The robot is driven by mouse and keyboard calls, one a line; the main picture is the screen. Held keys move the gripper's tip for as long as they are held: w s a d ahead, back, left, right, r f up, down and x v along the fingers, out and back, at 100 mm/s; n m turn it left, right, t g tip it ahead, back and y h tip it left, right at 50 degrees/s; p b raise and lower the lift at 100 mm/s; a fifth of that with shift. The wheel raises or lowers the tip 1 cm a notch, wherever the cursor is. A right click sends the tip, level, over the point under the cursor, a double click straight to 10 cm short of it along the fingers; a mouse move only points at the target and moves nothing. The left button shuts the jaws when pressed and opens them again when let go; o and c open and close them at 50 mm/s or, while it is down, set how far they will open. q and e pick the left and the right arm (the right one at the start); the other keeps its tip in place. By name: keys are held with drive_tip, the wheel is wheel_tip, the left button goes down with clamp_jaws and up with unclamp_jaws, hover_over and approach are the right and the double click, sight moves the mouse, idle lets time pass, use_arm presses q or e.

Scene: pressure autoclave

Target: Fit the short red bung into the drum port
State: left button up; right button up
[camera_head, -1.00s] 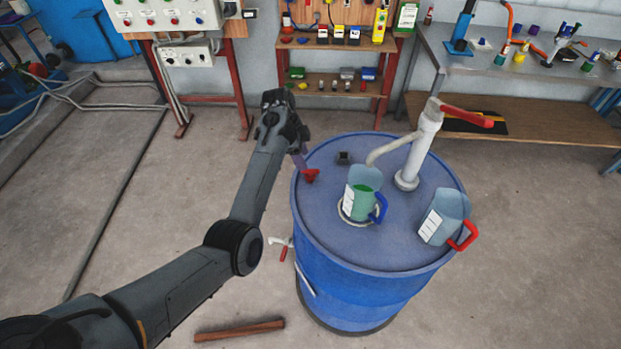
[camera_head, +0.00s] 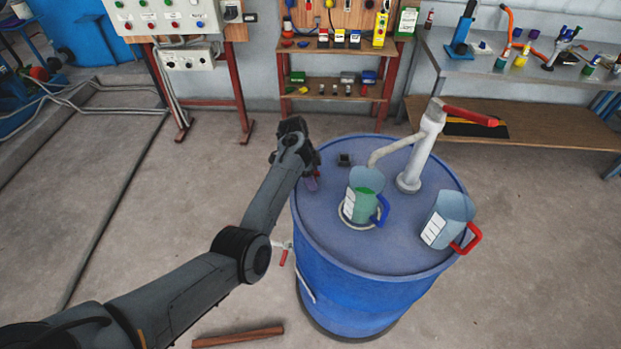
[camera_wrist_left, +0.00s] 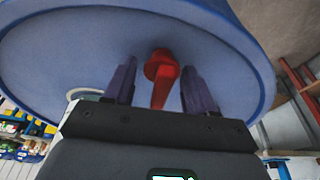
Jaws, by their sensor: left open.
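The short red bung (camera_wrist_left: 161,72) shows in the left wrist view on the blue drum top, with a tapering red part pointing toward the camera. My left gripper (camera_wrist_left: 157,78) is open, with one purple finger on each side of the bung and a gap to both. I cannot tell whether that is the port. My right gripper is not in view.
A jug with green contents (camera_head: 366,190) and a blue handle stands on the drum, under the spout of a white hand pump (camera_head: 424,150). A second jug (camera_head: 447,217) with a red handle stands at the right. A tool shelf (camera_head: 330,95) is behind.

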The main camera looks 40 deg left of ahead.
use_arm(q)
drive_tip(key=c, duration=0.9)
